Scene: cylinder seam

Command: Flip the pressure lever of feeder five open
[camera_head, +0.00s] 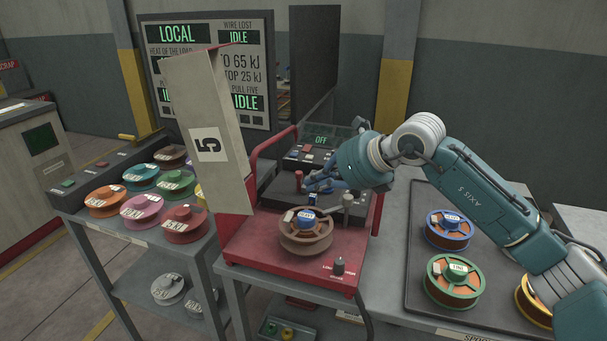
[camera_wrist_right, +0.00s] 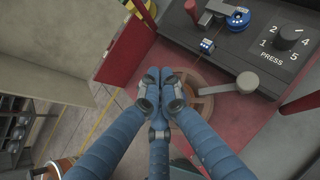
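Feeder five is a red machine (camera_head: 245,240) with a raised cream cover (camera_head: 222,130) marked 5. A brown spool (camera_head: 306,232) lies on its red deck. A small grey lever with a round end (camera_wrist_right: 247,82) stands on the deck in the right wrist view; a grey post shows at the matching place in the head view (camera_head: 347,200). I cannot tell for certain which part is the pressure lever. My right gripper (camera_head: 312,186) is over the deck behind the spool. Its blue fingers (camera_wrist_right: 160,82) are drawn together with nothing visible between them, left of the grey lever. My left gripper is out of view.
A dark panel with a PRESS dial (camera_wrist_right: 289,39) and a red post (camera_head: 299,180) are close to the gripper. A rack of coloured spools (camera_head: 142,212) stands at left. A dark tray (camera_head: 425,285) with spools lies at right.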

